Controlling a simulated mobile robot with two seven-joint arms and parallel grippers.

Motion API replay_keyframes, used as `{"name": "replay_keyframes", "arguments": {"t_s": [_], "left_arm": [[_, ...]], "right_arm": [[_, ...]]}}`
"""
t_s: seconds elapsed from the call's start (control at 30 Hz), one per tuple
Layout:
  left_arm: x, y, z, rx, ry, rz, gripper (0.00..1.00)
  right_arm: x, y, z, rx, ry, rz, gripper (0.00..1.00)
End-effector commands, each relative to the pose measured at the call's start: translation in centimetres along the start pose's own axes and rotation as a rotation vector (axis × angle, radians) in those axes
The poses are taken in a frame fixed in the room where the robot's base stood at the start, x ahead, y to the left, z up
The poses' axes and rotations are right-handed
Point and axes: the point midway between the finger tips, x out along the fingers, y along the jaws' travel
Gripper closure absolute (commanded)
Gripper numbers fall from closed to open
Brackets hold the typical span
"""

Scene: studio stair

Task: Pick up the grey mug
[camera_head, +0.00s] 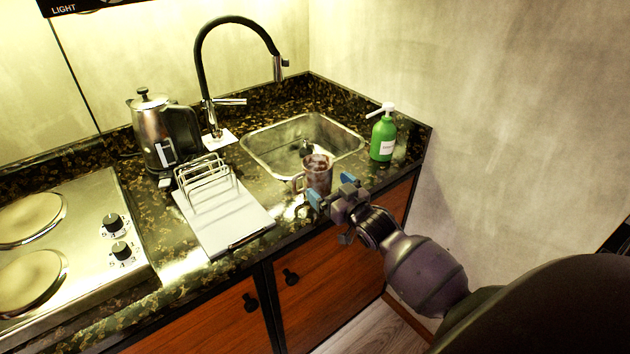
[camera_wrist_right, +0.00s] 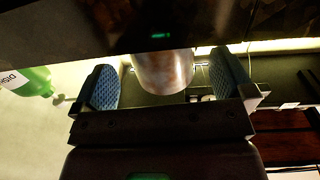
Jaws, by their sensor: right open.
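The grey mug (camera_head: 319,174) stands upright on the dark speckled counter, in front of the sink. It looks greyish with brown, rusty patches, and its handle is on the left. My right gripper (camera_head: 331,190) is at the near side of the mug, with its blue-padded fingers apart and pointing toward it. In the right wrist view the mug (camera_wrist_right: 163,72) shows between the two open fingers (camera_wrist_right: 172,82), with gaps on both sides; part of it is hidden by a dark band across the top. My left gripper is not in view.
A green soap bottle (camera_head: 383,138) stands right of the sink (camera_head: 262,143). A white board with a wire rack (camera_head: 228,225) lies left of the mug. A kettle (camera_head: 153,130), black tap (camera_head: 204,80) and hob (camera_head: 95,260) are farther left. A wall (camera_head: 500,120) bounds the right.

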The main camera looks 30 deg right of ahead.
Motion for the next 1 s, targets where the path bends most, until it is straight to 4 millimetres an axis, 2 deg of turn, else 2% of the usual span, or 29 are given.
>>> {"name": "replay_keyframes", "arguments": {"t_s": [0.1, 0.2, 0.47, 0.57, 0.83, 1.0], "left_arm": [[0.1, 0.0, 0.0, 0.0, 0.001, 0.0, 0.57], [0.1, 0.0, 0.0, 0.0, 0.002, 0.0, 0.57], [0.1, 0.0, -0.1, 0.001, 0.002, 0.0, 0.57], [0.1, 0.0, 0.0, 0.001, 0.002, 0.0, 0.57], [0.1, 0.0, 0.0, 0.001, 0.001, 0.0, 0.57], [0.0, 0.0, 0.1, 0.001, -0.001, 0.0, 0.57]], "right_arm": [[1.5, 0.0, 0.0, 0.0, 0.0, 0.0, 0.0], [2.1, 0.0, 0.1, 0.0, -0.001, 0.0, 0.0], [2.3, 0.0, 0.1, -0.001, -0.001, 0.0, 0.0], [2.3, 0.0, 0.1, 0.0, -0.001, 0.0, 0.12], [2.3, 0.0, 0.1, -0.001, -0.001, 0.0, 0.54], [2.3, 0.0, 0.0, -0.001, 0.001, 0.0, 0.56]]}}
